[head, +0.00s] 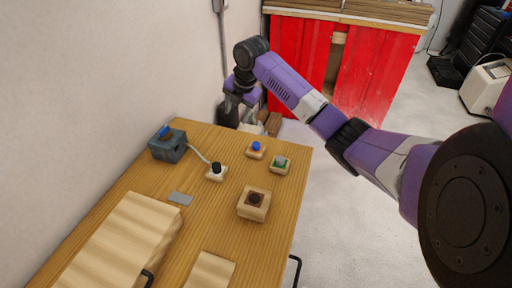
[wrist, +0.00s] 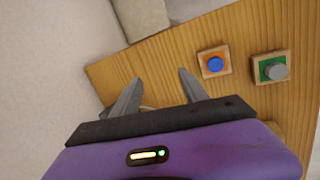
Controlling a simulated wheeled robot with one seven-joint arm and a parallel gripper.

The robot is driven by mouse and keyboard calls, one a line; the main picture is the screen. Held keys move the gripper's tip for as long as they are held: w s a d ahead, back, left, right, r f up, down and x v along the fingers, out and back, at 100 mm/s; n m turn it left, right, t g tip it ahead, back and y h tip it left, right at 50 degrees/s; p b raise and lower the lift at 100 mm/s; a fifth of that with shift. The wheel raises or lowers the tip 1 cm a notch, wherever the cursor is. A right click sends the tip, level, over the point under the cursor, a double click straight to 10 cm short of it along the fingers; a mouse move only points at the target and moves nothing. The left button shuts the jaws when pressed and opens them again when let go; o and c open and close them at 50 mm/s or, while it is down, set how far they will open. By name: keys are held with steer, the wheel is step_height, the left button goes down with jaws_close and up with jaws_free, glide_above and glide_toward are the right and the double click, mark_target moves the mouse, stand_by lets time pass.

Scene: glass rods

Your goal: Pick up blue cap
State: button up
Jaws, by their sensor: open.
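The blue cap (head: 256,146) is a small round blue piece on a square wooden block (head: 249,154) near the far right part of the table. In the wrist view the blue cap (wrist: 215,64) sits on an orange patch on its block, right of my fingers. My gripper (head: 238,101) is open and empty, beyond the table's far edge and above it, to the upper left of the cap. In the wrist view my gripper (wrist: 155,85) shows two grey fingers spread apart, with nothing between them.
A wooden block with a grey-topped green piece (head: 280,162) stands close right of the cap. A block with a black knob (head: 216,169), a dark-holed block (head: 254,202) and a grey-blue box (head: 168,146) with a blue top are nearby. A wall borders the table's left.

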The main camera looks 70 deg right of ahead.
mark_target(256, 144)
steer(key=s+n+g, duration=0.1)
steer(key=s, duration=0.1)
steer(key=s+a+f+n+g+y, duration=0.1)
steer(key=s+n, duration=0.1)
steer(key=s+f+n+g, duration=0.1)
steer(key=s, duration=0.2)
steer(key=shift+a+n+y, duration=0.3)
steer(key=shift+a, duration=0.1)
steer(key=shift+s+d+f+p, duration=0.15)
steer(key=shift+f+p, duration=0.35)
steer(key=shift+f, duration=1.45)
steer(key=shift+s+f+p, duration=0.15)
steer(key=shift+f+p, duration=0.35)
steer(key=shift+f, duration=1.4)
jaws_close()
